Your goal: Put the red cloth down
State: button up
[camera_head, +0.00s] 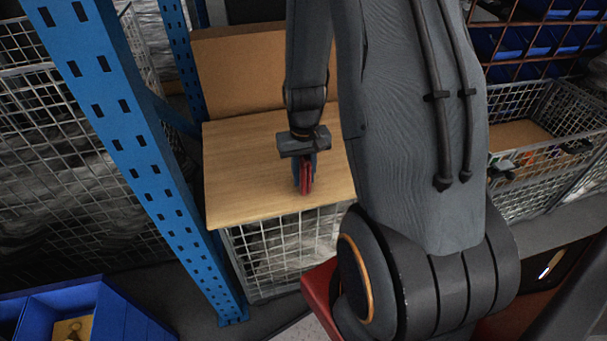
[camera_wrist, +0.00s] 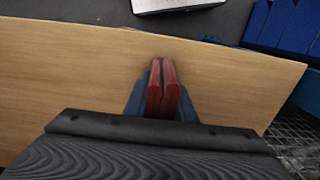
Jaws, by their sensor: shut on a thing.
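The red cloth (camera_wrist: 163,92) shows in the wrist view as a narrow folded shape between the dark blue fingers of my gripper (camera_wrist: 162,98). My gripper (camera_head: 304,176) is shut on it. In the head view the red cloth (camera_head: 306,180) hangs below the gripper, over the light wooden board (camera_head: 245,185) on top of a wire mesh cage. The fingers point down at the board's middle. I cannot tell whether the cloth touches the board. The fingers hide part of the cloth.
A blue perforated rack post (camera_head: 148,150) rises left of the board. A mesh cage (camera_head: 285,250) supports the board. Another mesh basket (camera_head: 545,150) with items stands at the right. Blue bins (camera_head: 85,310) are at lower left. The board's visible surface around the gripper is bare.

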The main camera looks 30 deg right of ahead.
aim_at(303, 159)
jog(key=shift+f, duration=0.15)
jog(key=o, duration=1)
jog(key=shift+c, duration=0.2)
notch_tip(303, 159, up, 12)
jog(key=shift+r+b, duration=0.1)
jog(key=shift+b, duration=0.75)
jog(key=s+a+n, duration=0.1)
jog(key=s+a, duration=0.2)
jog(key=a, duration=0.3)
jog(key=s+a+r+n, duration=0.1)
jog(key=s+a+n, duration=0.1)
jog(key=s+a, duration=0.2)
jog(key=a, duration=0.3)
jog(key=shift+s+t, duration=0.3)
jog(key=shift+t, duration=0.1)
jog(key=shift+r, duration=0.1)
